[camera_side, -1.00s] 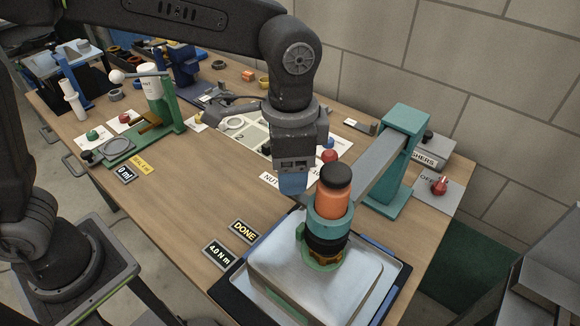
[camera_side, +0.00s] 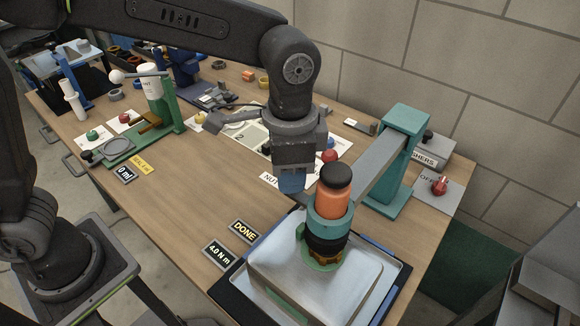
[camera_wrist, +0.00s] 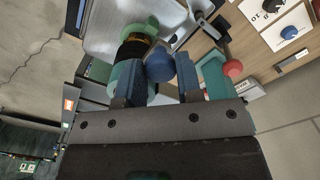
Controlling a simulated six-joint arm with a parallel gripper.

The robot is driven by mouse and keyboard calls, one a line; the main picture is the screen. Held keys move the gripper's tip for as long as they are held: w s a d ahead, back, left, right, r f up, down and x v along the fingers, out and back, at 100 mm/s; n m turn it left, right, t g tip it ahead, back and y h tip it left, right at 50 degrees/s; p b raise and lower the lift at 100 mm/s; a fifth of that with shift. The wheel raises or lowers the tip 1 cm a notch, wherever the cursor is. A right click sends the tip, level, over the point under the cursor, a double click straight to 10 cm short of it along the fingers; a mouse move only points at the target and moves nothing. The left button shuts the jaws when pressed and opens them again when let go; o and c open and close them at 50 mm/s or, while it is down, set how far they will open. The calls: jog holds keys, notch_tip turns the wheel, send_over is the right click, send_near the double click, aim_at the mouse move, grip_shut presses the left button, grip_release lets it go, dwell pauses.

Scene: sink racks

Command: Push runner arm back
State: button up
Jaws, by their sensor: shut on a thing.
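The runner arm (camera_side: 378,165) is a grey beam reaching from a teal post (camera_side: 403,150) to a teal collar around the orange and black runner (camera_side: 335,203). The runner stands upright over a brass-coloured part in a green holder (camera_side: 322,264) on a silver block. My gripper (camera_side: 292,184) is beside the runner, on its left in the side view. In the wrist view, my gripper (camera_wrist: 155,62) has its blue-padded fingers on either side of a round blue knob (camera_wrist: 160,66), shut on it. The knob is hidden in the side view.
A DONE display (camera_side: 244,231) and a 4.0 N m display (camera_side: 219,254) lie in front. The silver block sits on a tray (camera_side: 393,288). A red button (camera_side: 440,185) is at right; the green press stand (camera_side: 160,120) is at far left.

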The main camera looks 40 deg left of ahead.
jog(key=shift+w, duration=0.1)
grip_shut()
jog(key=w, duration=1.4)
jog(key=shift+w, duration=0.15)
jog(key=o, duration=1)
grip_release()
jog(key=shift+r, duration=6.9)
